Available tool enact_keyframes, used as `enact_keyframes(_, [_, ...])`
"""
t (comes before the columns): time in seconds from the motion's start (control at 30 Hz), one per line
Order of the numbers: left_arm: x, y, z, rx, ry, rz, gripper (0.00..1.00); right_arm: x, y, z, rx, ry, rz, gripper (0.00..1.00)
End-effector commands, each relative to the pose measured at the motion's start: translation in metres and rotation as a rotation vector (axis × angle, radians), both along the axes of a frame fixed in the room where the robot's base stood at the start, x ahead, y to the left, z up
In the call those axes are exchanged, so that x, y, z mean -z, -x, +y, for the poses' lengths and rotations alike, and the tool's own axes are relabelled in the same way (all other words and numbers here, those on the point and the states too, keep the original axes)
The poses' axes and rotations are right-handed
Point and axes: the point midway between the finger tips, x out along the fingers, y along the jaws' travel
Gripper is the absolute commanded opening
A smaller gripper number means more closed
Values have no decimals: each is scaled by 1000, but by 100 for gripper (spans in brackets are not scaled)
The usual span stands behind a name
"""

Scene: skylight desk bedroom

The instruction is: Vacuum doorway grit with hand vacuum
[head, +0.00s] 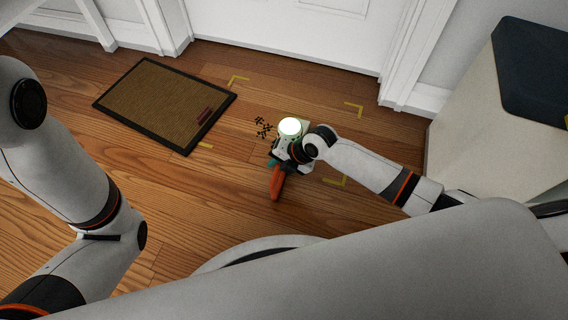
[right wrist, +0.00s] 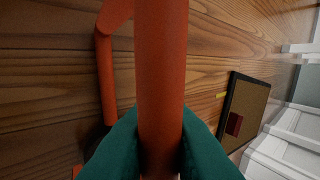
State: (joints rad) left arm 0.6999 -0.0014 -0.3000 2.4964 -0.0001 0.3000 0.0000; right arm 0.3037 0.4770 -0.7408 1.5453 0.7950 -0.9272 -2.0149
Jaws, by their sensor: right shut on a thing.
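The hand vacuum is orange; its body (head: 277,182) shows beside my right wrist in the head view, low over the floor. In the right wrist view its orange handle (right wrist: 161,70) runs between the teal fingers of my right gripper (right wrist: 160,145), which is shut on it. My right gripper (head: 281,162) is partly hidden by its own wrist in the head view. The dark grit (head: 263,127) lies scattered on the wood floor just left of the gripper and vacuum. My left arm shows at the left, but its gripper is out of view.
A brown doormat (head: 150,95) with a black border lies left of the grit, with a dark red block (head: 204,115) on it. Yellow corner marks (head: 354,108) frame the floor area before the white door (head: 290,30). A pale box-like piece (head: 485,115) with a dark top stands right.

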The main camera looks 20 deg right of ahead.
Motion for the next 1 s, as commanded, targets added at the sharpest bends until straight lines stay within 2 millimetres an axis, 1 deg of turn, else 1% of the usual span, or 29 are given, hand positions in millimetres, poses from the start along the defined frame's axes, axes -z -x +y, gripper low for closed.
enact_keyframes(0.03, [2,0,0,0,0,0,0,-2,-4,4,0,-2,-7,0])
enact_keyframes(0.53, [13,3,1,1,1,-6,0,-2,-17,34,-1,-3,-7,0])
enact_keyframes(1.0, [-1,2,0,0,-1,-3,0,-3,11,47,-1,-2,-6,0])
